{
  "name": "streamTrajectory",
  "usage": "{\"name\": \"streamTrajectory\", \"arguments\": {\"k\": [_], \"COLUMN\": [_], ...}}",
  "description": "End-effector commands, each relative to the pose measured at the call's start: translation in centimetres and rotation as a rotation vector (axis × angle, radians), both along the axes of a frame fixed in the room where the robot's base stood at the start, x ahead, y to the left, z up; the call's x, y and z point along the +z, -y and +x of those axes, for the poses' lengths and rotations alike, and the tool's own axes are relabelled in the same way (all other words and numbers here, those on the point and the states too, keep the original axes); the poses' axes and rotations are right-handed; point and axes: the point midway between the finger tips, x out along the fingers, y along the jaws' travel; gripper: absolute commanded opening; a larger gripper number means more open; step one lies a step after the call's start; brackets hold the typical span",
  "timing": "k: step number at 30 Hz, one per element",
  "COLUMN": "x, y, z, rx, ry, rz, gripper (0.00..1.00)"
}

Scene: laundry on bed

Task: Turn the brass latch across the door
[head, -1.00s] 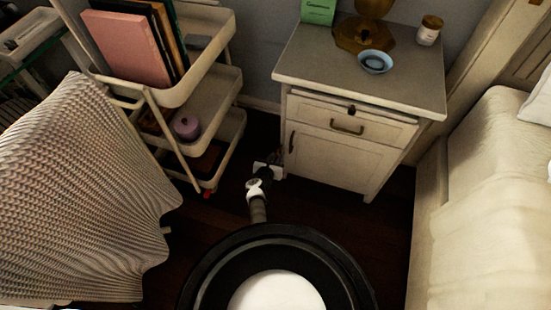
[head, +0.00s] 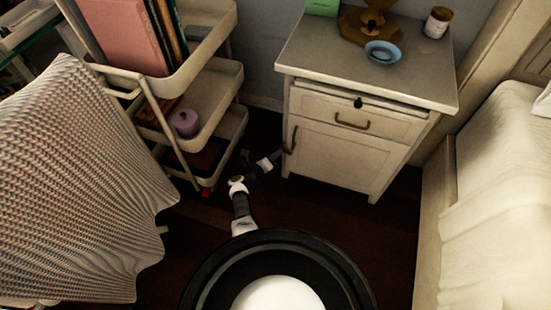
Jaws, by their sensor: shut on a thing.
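A cream bedside cabinet (head: 318,110) has a drawer above a door (head: 340,160). A dark upright handle (head: 291,139) is on the door's left side. A small dark fitting (head: 358,102) sits at the top middle of the drawer front; I cannot tell whether it is the brass latch. My gripper (head: 280,154) is low at the cabinet's left front, against the door handle, and looks shut on it. Its fingertips are small and dark, so the grip itself is hard to see. The door looks closed.
A cream trolley (head: 205,130) with books stands left of the cabinet. A draped chair (head: 75,190) is at the left, and a bed (head: 495,190) at the right. A blue dish (head: 382,53) and a jar (head: 437,22) stand on the cabinet. Dark floor lies clear in front.

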Motion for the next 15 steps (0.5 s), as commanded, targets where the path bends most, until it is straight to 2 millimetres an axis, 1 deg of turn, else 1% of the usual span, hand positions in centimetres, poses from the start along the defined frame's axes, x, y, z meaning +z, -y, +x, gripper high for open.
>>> {"name": "streamTrajectory", "arguments": {"k": [1, 9, 15], "x": [-0.65, -0.89, -0.90], "y": [-0.07, -0.15, -0.15], "z": [-0.05, -0.01, 0.00], "rx": [-0.001, 0.000, -0.001], "ry": [-0.014, -0.090, -0.134], "rz": [-0.041, -0.272, -0.412], "gripper": [0.00, 0.00, 0.00]}}
